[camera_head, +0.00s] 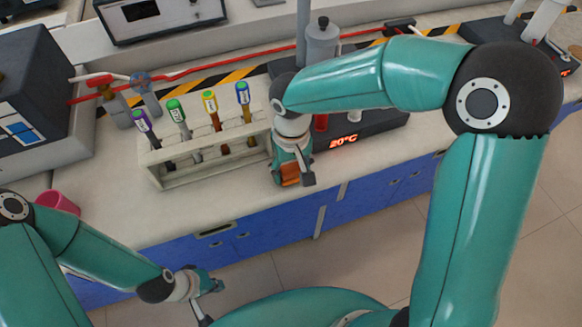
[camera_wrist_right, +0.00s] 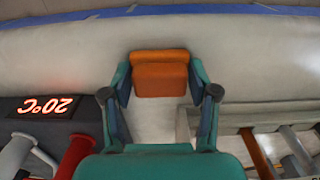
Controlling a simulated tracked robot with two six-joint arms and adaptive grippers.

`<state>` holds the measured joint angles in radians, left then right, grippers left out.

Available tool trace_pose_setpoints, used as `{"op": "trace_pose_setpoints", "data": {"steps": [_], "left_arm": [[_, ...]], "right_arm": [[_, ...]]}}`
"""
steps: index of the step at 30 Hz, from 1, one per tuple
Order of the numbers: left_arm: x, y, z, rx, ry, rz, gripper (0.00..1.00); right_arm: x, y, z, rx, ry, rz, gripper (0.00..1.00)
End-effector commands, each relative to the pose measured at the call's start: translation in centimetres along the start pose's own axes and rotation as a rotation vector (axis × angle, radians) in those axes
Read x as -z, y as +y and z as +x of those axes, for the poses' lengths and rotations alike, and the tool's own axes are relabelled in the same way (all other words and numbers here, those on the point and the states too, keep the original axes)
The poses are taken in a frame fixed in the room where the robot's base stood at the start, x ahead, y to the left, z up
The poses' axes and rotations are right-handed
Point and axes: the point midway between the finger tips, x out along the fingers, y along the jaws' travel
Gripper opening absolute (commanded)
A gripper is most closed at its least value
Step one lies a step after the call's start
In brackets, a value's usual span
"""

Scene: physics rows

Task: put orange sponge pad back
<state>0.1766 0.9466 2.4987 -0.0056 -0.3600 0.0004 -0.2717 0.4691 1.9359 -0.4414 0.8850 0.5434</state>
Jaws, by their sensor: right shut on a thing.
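The orange sponge pad (camera_head: 290,174) is held between the fingers of my right gripper (camera_head: 293,181), near the front edge of the counter. In the right wrist view the pad (camera_wrist_right: 160,76) sits between both fingertips of the gripper (camera_wrist_right: 160,84). I cannot tell whether the pad touches the counter. My left gripper (camera_head: 211,300) is open and empty, low in front of the blue cabinets.
A white rack (camera_head: 205,174) with several capped tubes stands just left of my right gripper. A dark device reading 20°C (camera_head: 365,134) is just right of it. A pink cup (camera_head: 58,202) is at the left. Bare counter (camera_head: 350,160) lies along the front edge.

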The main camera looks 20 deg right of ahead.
Motion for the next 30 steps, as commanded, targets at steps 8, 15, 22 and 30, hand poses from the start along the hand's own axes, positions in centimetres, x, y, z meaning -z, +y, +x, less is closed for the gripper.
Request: {"op": "trace_pose_setpoints", "data": {"steps": [8, 15, 22, 30], "left_arm": [[0.0, -0.1, 0.1, 0.0, 0.0, 0.0, 0.0], [0.0, -0.1, 0.1, 0.0, 0.0, 0.0, 0.0], [0.0, 0.1, -0.1, 0.0, 0.0, 0.0, 0.0], [0.0, 0.2, -0.6, 0.0, 0.0, 0.0, 0.0]], "right_arm": [[0.0, 0.0, 0.1, 0.0, 0.0, 0.0, 0.84], [0.0, 0.0, 0.1, 0.0, 0.0, 0.0, 0.84], [0.1, 0.0, -1.4, 0.001, 0.005, 0.001, 0.84], [0.1, 0.0, -6.5, 0.002, 0.006, 0.001, 0.84]]}}
